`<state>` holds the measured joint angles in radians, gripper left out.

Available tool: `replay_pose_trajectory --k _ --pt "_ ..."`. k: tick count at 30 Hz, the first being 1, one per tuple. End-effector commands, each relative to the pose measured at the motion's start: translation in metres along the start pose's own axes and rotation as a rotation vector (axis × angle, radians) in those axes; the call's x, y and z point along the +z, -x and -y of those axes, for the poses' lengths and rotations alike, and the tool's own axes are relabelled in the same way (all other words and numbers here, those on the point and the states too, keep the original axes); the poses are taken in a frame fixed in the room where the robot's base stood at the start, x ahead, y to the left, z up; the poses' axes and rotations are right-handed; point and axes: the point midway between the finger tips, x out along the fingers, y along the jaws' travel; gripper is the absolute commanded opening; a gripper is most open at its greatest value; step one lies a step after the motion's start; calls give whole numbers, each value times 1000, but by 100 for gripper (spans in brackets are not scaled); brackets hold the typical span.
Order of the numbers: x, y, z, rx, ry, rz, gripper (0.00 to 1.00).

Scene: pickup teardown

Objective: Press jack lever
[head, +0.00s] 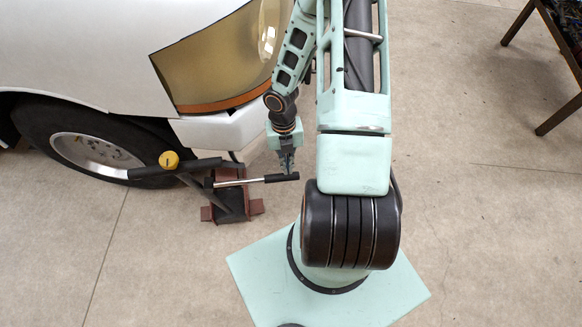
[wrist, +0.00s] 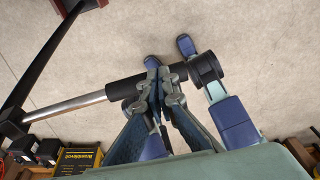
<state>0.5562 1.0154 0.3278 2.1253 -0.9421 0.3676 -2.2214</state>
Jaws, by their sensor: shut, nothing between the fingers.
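The jack (head: 250,207) stands on the floor beside the white vehicle's front corner, with a reddish-brown base. Its lever is a silver rod with a black grip (head: 282,177) that points right and lies nearly level. My gripper (head: 287,170) points down at the grip, its fingers together and empty. In the wrist view, my gripper (wrist: 158,66) overlaps the right part of the black grip (wrist: 122,90), and the silver rod (wrist: 62,105) runs to the left. I cannot tell whether the fingertips touch the grip. The fingers hide part of it.
The white vehicle's bumper (head: 222,130) and front wheel (head: 100,150) are close on the left. A dark-legged table (head: 560,115) stands at the far right. The wrist view shows a yellow-black box (wrist: 78,160). Floor in front is clear.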

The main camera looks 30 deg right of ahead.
Motion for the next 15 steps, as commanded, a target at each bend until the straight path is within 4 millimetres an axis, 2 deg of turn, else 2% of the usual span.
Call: replay_pose_trajectory --k 1,6,10,15 --pt "3 15 7 1 -10 7 0" --pt "2 50 18 -1 -10 4 0" --pt "1 70 24 -2 -8 2 0" --pt "2 83 27 -1 -6 1 0"
